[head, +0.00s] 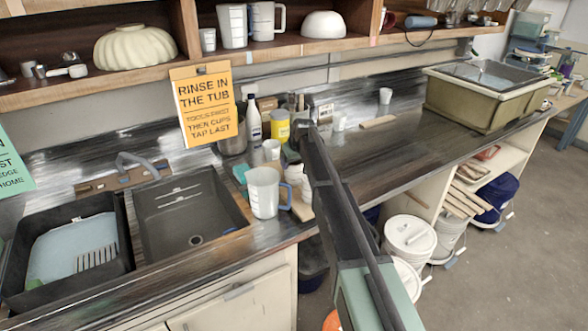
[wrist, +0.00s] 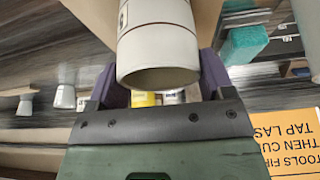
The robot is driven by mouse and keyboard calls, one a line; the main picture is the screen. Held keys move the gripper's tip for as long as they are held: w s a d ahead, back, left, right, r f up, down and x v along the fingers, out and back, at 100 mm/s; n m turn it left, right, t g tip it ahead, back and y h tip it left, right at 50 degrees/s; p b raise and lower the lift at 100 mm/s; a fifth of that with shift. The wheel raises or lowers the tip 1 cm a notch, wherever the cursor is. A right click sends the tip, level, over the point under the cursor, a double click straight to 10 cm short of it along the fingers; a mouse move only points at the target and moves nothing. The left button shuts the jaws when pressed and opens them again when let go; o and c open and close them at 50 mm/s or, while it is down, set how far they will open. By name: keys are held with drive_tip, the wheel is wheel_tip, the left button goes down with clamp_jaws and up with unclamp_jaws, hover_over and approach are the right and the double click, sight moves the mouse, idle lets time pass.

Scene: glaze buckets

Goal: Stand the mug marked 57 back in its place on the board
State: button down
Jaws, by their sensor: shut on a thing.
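In the wrist view a white mug (wrist: 158,45) with thin brown bands sits between the two purple fingers of my gripper (wrist: 163,72), which is shut on it. A small dark mark shows at the mug's upper left edge, but the number cannot be read. A tan board-like surface (wrist: 82,12) shows behind the mug; whether the mug touches it cannot be told. In the head view my arm reaches over the counter, and its end is near the bottles and cups. A wooden board (head: 302,208) lies partly hidden beside the arm.
A measuring jug (head: 264,192) stands at the sink's right edge near a teal sponge (head: 241,173). White bottle (head: 253,118) and yellow can (head: 280,126) stand behind. An orange sign (head: 207,103) hangs above. Small cups (head: 385,95) and a wooden piece (head: 378,122) are right, with clear counter around.

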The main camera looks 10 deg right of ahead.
drive_tip(key=shift+c, duration=2.3)
unclamp_jaws()
drive_tip(key=shift+f, duration=0.15)
drive_tip(key=o, duration=0.5)
drive_tip(key=shift+c, duration=0.2)
drive_tip(key=shift+r, duration=0.2)
drive_tip(key=p+v, duration=1.2)
drive_tip(key=s+a+f+m+g+h, duration=0.1)
drive_tip(key=s+m+g, duration=0.2)
drive_tip(key=s, duration=3.7)
drive_tip(key=shift+s+m+g+b, duration=0.4)
drive_tip(key=shift+g, duration=0.3)
drive_tip(key=shift+a+f, duration=0.1)
